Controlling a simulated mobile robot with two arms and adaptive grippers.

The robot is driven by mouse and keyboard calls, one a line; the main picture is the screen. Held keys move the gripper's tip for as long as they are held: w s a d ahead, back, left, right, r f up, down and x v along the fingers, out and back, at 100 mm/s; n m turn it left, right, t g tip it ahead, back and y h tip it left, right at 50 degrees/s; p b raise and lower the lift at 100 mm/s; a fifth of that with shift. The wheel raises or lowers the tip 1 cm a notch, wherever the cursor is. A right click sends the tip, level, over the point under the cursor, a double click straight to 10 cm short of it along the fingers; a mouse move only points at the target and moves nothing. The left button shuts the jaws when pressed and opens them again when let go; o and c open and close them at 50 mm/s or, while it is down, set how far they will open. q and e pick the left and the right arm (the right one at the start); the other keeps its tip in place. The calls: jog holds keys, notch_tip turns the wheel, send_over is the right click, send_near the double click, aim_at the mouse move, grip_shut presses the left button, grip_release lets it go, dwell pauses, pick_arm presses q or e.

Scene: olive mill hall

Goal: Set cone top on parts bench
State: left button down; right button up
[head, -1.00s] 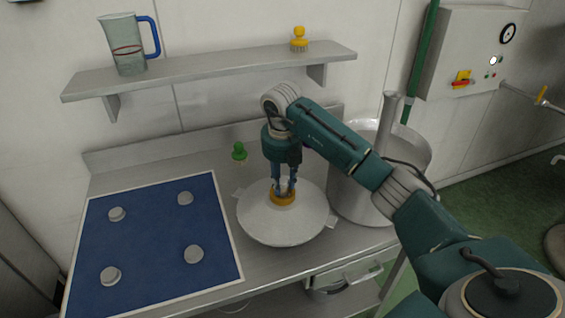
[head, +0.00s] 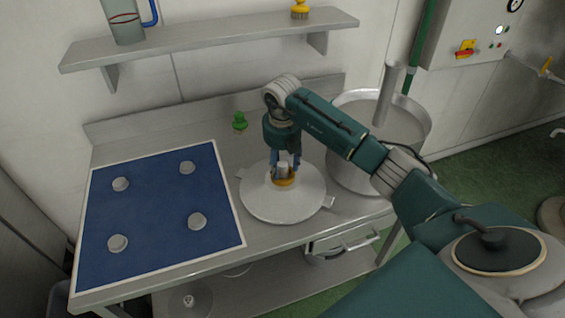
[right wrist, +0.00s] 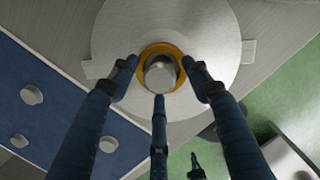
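The cone top (head: 255,203), a wide shallow pale-grey cone with side tabs, an orange collar and a grey knob, sits on the metal bench (head: 205,272), right of the blue mat. It also shows in the right wrist view (right wrist: 215,40). My right gripper (head: 284,165) points down over its middle. In the right wrist view its three fingers (right wrist: 160,80) stand spread around the knob, with gaps between them and it. The gripper looks open, with its tips near the collar's height. My left gripper is in neither view.
The blue mat (head: 160,215) carries several grey pucks. A large steel pot (head: 350,165) stands close at the cone top's right. A green-knobbed item (head: 239,122) stands behind. A wall shelf (head: 210,38) holds a jug (head: 124,22) and a yellow brush (head: 300,10).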

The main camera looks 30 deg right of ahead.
jog(key=shift+r, duration=0.55)
notch_tip(320, 180, up, 11)
jog(key=s+a+b, duration=0.1)
jog(key=b, duration=0.2)
jog(key=shift+s, duration=0.2)
jog(key=shift+a+f, duration=0.1)
jog(key=shift+f, duration=0.05)
